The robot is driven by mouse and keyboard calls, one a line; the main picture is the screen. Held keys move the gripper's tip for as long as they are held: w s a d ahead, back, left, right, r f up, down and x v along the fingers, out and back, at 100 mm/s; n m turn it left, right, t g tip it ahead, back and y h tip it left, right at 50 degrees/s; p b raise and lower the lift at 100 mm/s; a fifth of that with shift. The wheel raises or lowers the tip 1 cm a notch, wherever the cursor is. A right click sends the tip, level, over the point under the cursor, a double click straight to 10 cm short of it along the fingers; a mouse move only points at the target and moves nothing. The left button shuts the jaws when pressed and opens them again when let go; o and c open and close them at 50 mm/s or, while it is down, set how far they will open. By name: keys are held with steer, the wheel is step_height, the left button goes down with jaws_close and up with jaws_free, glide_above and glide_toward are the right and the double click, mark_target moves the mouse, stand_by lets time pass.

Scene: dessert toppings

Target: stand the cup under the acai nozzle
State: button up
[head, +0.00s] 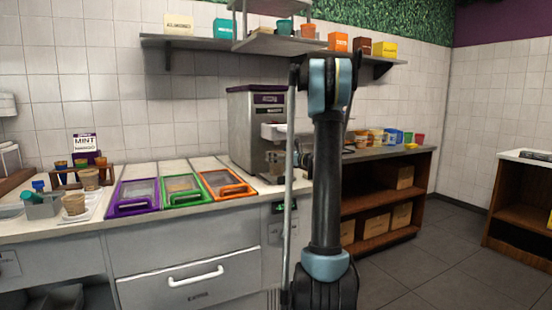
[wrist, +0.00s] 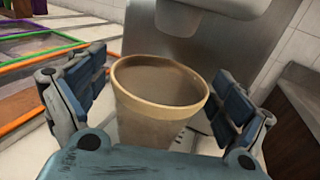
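The tan cup (wrist: 160,108) stands upright between the fingers of my gripper (wrist: 158,98) in the wrist view, its open rim towards the camera. A narrow gap shows between each finger and the cup, so the gripper looks open around it. In the head view the cup (head: 275,157) is at the front of the grey acai machine (head: 252,125), below its white dispensing head (head: 272,131). The nozzle (wrist: 180,16) shows just beyond the cup's rim in the wrist view. My arm hides part of the machine's right side and most of the gripper in the head view.
Purple, green and orange-framed topping bins (head: 182,188) lie left of the machine. A white tray (head: 92,212) with another cup (head: 75,204) is farther left. A shelf (head: 215,44) hangs above the machine. Several small colored containers (head: 392,136) stand on the right counter.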

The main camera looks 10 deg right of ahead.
steer(key=shift+r, duration=0.1)
steer(key=v, duration=1.2)
steer(key=s+a+f+n+g+h, duration=0.2)
steer(key=s+a+f+n+g, duration=0.2)
steer(key=s+a+n, duration=0.55)
steer(key=s+a+f+n+g+h, duration=0.2)
steer(key=s+a+f+n+g, duration=0.25)
steer(key=s, duration=0.95)
steer(key=s+d+f+n+g+h, duration=0.1)
steer(key=s+f+n, duration=0.3)
steer(key=s, duration=0.4)
steer(key=s+d+f+n+g+h, duration=0.1)
steer(key=s+d+f+n+h, duration=0.2)
steer(key=s, duration=0.5)
steer(key=s+d+f+n+g+h, duration=0.1)
steer(key=s+d+f+n+h, duration=0.1)
steer(key=s+f+n, duration=0.4)
steer(key=shift+s+f+n+h, duration=0.3)
steer(key=shift+s+n+h, duration=0.3)
steer(key=shift+s+h, duration=0.35)
steer(key=shift+w+f, duration=0.2)
steer(key=shift+w, duration=0.2)
